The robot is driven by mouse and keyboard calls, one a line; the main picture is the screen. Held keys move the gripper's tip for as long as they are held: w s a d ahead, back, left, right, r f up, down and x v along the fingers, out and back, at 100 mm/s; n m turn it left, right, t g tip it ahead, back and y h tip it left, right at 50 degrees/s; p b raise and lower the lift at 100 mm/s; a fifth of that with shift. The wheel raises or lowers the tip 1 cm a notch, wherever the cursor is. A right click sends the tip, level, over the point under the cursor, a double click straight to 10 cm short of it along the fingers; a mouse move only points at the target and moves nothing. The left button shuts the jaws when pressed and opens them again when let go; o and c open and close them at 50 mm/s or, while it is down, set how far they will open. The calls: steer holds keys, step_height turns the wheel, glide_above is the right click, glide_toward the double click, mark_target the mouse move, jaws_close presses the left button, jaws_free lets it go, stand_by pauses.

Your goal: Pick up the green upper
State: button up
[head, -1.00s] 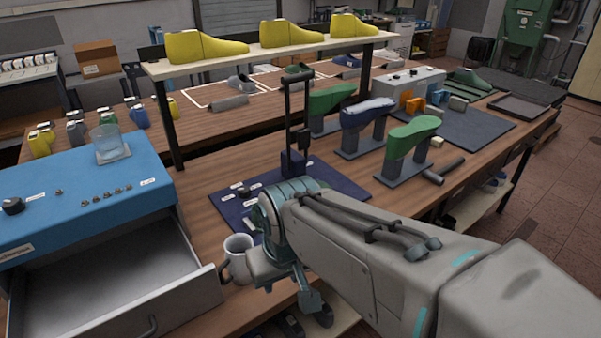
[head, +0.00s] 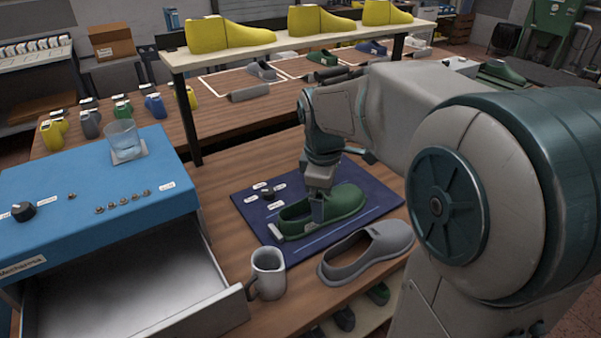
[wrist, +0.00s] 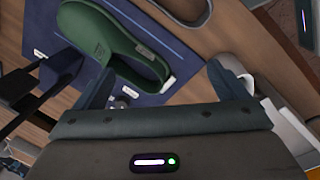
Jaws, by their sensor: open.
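A green upper (head: 345,202) lies on the dark blue mat (head: 385,197) on the bench, its open collar toward the left. My gripper (head: 317,212) is over it, pointing down, with a finger in front of the upper's middle in the head view. In the wrist view the green upper (wrist: 95,32) lies beyond my gripper (wrist: 161,80). The fingers are spread apart with nothing held, and the upper's pale-tabbed end shows between them. I cannot tell whether a finger touches it. My arm hides part of the bench behind.
A grey upper (head: 370,250) lies just in front of the mat, near the bench edge. A grey mug (head: 267,275) stands beside an open drawer (head: 150,290). A raised shelf (head: 300,45) with yellow lasts stands behind. A small knob (head: 266,191) sits on the mat.

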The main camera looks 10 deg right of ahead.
steer(key=w+d+f+n+y, duration=0.1)
steer(key=w+f+n, duration=0.1)
steer(key=w+n, duration=0.7)
steer(key=shift+m+g, duration=0.3)
steer(key=shift+w+a+f+p, duration=0.15)
steer(key=shift+w+f, duration=0.2)
steer(key=shift+f, duration=1.9)
steer(key=shift+w+a+f+p, duration=0.1)
steer(key=shift+w+f, duration=0.25)
steer(key=shift+f, duration=1.85)
steer(key=shift+w+a+f+p, duration=0.15)
steer(key=shift+w+f, duration=0.2)
steer(key=shift+f, duration=1.9)
steer(key=shift+c, duration=0.3)
steer(key=c, duration=1.1)
